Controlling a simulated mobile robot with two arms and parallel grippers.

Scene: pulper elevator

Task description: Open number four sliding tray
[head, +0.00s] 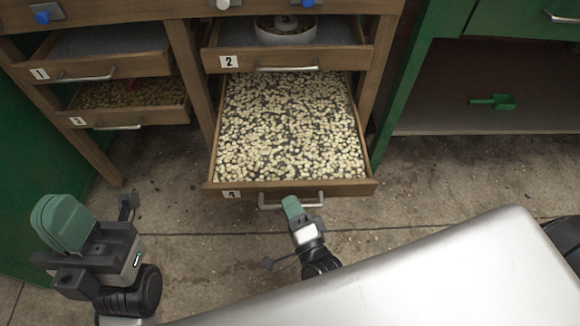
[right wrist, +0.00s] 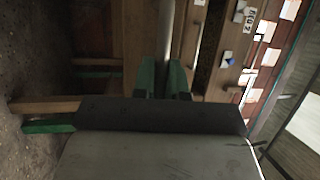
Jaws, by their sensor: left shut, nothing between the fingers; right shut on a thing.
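The number four sliding tray (head: 292,187) is a wooden drawer at the lower right of the cabinet. It is pulled well out, and pale beans cover its dark bottom. Its metal handle (head: 270,204) is on the front face, right of the label 4. My right gripper (head: 291,205) is shut on this handle; in the right wrist view its green fingers (right wrist: 165,80) close around a pale bar. My left gripper (head: 62,222) is shut and empty, over the floor at the lower left, apart from the cabinet.
Tray 2 (head: 226,62) above holds a bowl (head: 285,37). Trays 1 (head: 98,67) and 3 (head: 136,115) are at the left, partly out. A green scoop (head: 494,102) lies on a shelf at the right. Concrete floor (head: 180,215) lies open before the trays.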

